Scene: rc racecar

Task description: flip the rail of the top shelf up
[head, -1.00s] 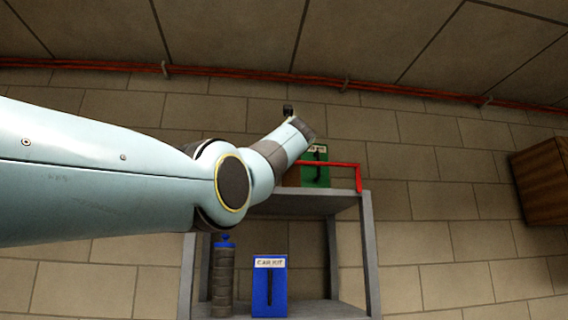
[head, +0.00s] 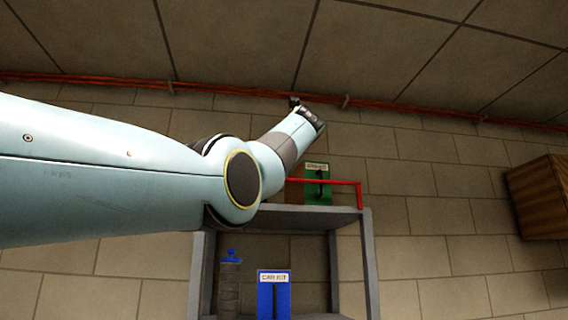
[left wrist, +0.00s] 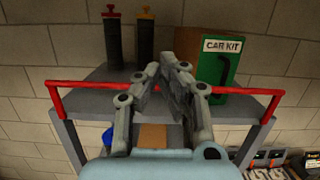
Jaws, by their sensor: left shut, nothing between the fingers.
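The red rail (head: 335,182) stands up along the front edge of the top shelf (head: 310,217), its bar above the shelf board. In the left wrist view the rail (left wrist: 245,91) spans the shelf front, with an upright at each end. My left gripper (left wrist: 172,68) is shut and empty, its fingers in front of the middle of the rail and hiding part of it. I cannot tell whether they touch it. In the head view my left forearm and wrist hide the rail's left part, and the fingertips are hidden. My right gripper is not in view.
A green car kit box (left wrist: 222,65) and two dark canisters, red-topped (left wrist: 112,40) and yellow-topped (left wrist: 145,40), stand on the top shelf. A blue car kit box (head: 273,295) and a blue-topped canister (head: 230,285) are below. A wooden cabinet (head: 538,197) hangs at the right.

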